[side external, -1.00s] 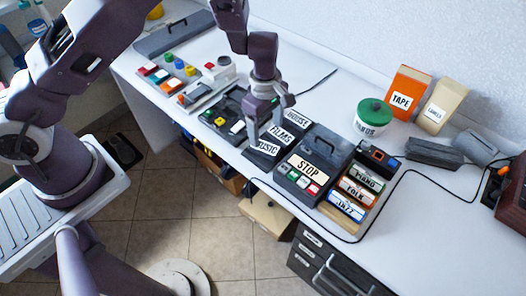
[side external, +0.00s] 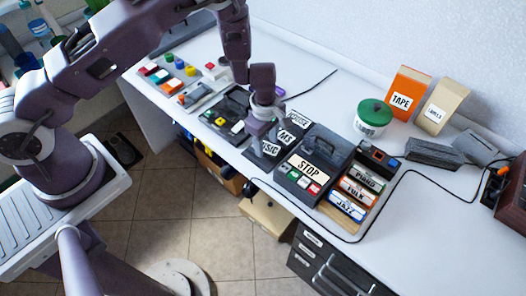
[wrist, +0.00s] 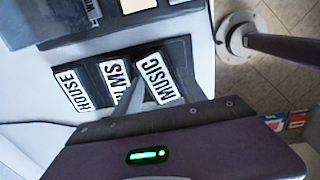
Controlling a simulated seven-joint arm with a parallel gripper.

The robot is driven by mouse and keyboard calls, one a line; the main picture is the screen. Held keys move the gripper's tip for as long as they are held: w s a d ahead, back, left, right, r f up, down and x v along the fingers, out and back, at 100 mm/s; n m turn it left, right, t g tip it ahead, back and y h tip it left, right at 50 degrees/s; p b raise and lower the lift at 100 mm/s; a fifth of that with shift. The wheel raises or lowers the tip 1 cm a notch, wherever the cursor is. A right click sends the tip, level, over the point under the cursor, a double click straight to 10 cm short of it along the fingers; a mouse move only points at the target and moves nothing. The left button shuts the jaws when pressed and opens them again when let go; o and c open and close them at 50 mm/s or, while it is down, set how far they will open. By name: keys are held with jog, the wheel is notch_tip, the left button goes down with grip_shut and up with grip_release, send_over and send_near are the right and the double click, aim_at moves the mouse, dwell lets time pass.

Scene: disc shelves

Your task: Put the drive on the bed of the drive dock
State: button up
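Three dark drives stand in a rack with white labels: HOUSE (wrist: 73,90), FILMS (wrist: 114,80) and MUSIC (wrist: 153,79). In the side view, my gripper (side external: 259,134) is low over this rack and partly covers the FILMS (side external: 287,135) and MUSIC labels. In the wrist view, one grey finger (wrist: 135,97) points down between FILMS and MUSIC. A dark unit with an open bay (side external: 230,112), probably the drive dock, lies just left of the rack. Nothing visibly stands on its bed.
A dark STOP player (side external: 312,160) is right of the rack, beside a wooden tray of labelled cassettes (side external: 353,190). A green-lidded tub (side external: 374,115) stands behind. The right tabletop is mostly clear, crossed by a cable.

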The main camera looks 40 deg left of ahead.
jog(key=shift+s+r, duration=0.25)
jog(key=shift+r, duration=1.2)
jog(key=shift+s+r, duration=0.2)
jog(key=shift+r, duration=1.25)
jog(key=shift+s+r, duration=0.25)
jog(key=shift+r, duration=1.2)
grip_shut()
grip_release()
jog(key=o, duration=1.7)
jog(key=shift+o, duration=0.2)
notch_tip(320, 180, up, 7)
jog(key=shift+r, duration=0.1)
jog(key=shift+c, duration=0.8)
